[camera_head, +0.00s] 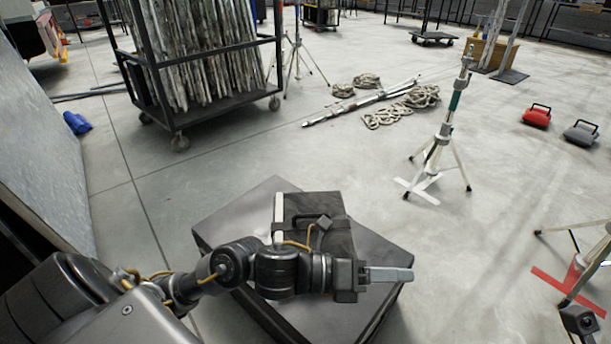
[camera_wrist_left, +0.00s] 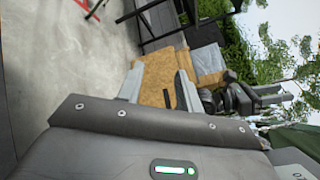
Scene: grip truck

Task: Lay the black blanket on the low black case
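The low black case (camera_head: 235,222) stands on the floor at the bottom middle of the head view. A dark, folded-looking item with a white edge and a strap (camera_head: 330,238) lies on its top; it may be the black blanket, but I cannot tell for sure. My left gripper (camera_head: 390,275) is over the near part of the case, in front of this item, and its arm hides part of both. In the left wrist view its two fingers (camera_wrist_left: 158,88) stand apart with nothing between them.
A wheeled rack of panels (camera_head: 205,60) stands at the back left. A light stand (camera_head: 440,140) and another tripod (camera_head: 580,265) are on the right. Red (camera_head: 537,117) and grey (camera_head: 581,132) bags and coiled rope (camera_head: 400,105) lie beyond. Floor around the case is mostly clear.

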